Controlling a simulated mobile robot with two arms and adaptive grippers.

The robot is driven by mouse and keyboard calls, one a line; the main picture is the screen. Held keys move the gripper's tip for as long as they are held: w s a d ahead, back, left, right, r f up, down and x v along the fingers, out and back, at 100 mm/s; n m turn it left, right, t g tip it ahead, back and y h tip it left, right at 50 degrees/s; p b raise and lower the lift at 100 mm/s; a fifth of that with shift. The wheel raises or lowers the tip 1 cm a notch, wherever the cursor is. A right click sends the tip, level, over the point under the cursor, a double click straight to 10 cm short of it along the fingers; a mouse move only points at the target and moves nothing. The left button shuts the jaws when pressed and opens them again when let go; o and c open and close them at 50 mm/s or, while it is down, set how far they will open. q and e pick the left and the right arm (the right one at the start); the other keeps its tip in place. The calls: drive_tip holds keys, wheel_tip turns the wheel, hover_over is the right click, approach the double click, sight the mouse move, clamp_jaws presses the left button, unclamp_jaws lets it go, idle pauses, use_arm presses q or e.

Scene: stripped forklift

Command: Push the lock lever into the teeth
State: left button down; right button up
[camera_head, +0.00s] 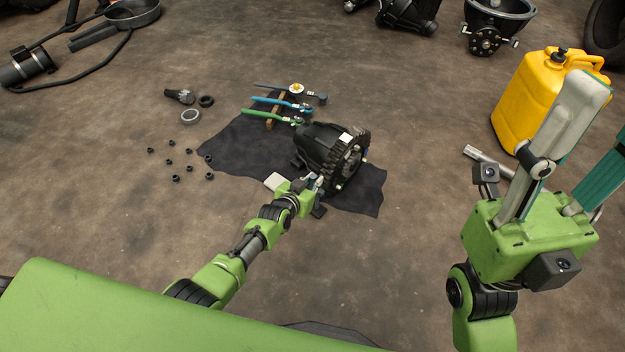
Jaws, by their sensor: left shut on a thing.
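A black gear housing (325,148) with a toothed ring (352,160) on its right side rests on a dark cloth. My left gripper (318,184) is at the lower front of the housing, close to the teeth. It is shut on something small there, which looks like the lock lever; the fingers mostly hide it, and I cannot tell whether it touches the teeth. My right gripper (570,135) is raised at the right, its long fingers apart, with nothing between them.
The dark cloth (235,150) lies on the brown floor. Green and blue-handled tools (275,104) lie behind the housing. Several small black nuts (175,178) and rings lie to the left. A yellow jerrycan (520,95) and a metal tube (485,158) are near my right gripper.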

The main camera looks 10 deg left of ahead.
use_arm(q)
drive_tip(key=shift+w+d+r, duration=0.1)
drive_tip(key=c, duration=2.4)
unclamp_jaws()
drive_tip(key=o, duration=0.4)
drive_tip(key=shift+o, duration=0.2)
drive_tip(key=shift+s+r, duration=0.15)
drive_tip(key=shift+s, duration=0.45)
drive_tip(key=v, duration=1)
drive_tip(key=shift+s+a+r, duration=0.2)
